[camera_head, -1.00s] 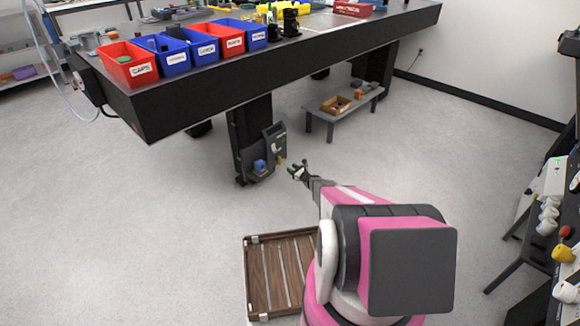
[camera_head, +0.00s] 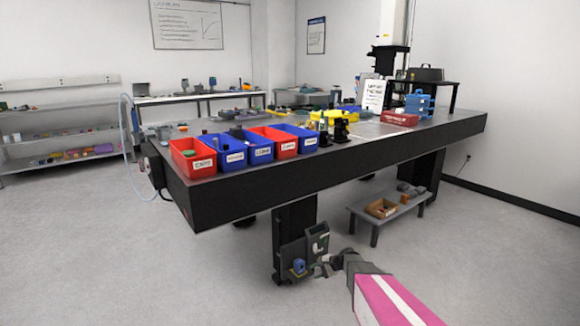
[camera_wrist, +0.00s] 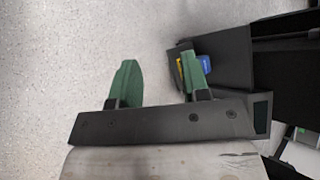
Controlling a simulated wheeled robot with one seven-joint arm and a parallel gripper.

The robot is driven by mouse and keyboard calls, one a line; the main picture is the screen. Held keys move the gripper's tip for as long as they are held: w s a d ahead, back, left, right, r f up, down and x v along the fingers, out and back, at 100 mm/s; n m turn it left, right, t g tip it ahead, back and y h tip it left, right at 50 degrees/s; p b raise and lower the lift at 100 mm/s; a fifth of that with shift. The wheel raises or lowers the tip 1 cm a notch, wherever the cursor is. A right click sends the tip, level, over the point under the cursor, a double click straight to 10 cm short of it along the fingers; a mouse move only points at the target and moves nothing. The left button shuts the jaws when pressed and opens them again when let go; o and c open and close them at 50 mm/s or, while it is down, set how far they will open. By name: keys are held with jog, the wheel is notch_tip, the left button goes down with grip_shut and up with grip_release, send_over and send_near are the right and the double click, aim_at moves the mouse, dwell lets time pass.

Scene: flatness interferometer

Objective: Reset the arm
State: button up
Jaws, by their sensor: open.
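My pink and white arm (camera_head: 392,300) reaches in from the bottom right of the head view, low in front of the big black table. My gripper (camera_head: 322,268) is at its far end, beside a dark holder (camera_head: 318,246) on the table's leg; whether they touch is unclear. In the wrist view, the two green fingers of my gripper (camera_wrist: 162,78) stand apart with only grey floor between them. The dark holder (camera_wrist: 225,57), with a blue piece and a yellow piece, lies behind and right of the right finger.
The black table (camera_head: 330,168) overhangs beyond my gripper and carries red and blue bins (camera_head: 192,157). A low grey bench (camera_head: 375,225) with a small box stands to the right. The floor at left (camera_head: 110,255) is open. Shelves and a white bench are behind.

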jog(key=s+d+r+n+g+h, duration=0.1)
jog(key=s+d+r+n+h, duration=0.1)
jog(key=s+r, duration=0.3)
jog(key=s+d+r+n+g+h, duration=0.1)
jog(key=s+r+n+h, duration=0.3)
jog(key=s, duration=0.7)
jog(key=s+d+r+n+h, duration=0.3)
jog(key=s+r+n+h, duration=0.1)
jog(key=s+r, duration=0.3)
jog(key=shift+s+d+r+g, duration=0.3)
jog(key=shift+s+g, duration=0.1)
jog(key=shift+s, duration=0.5)
jog(key=shift+c, duration=0.3)
jog(key=shift+a, duration=0.15)
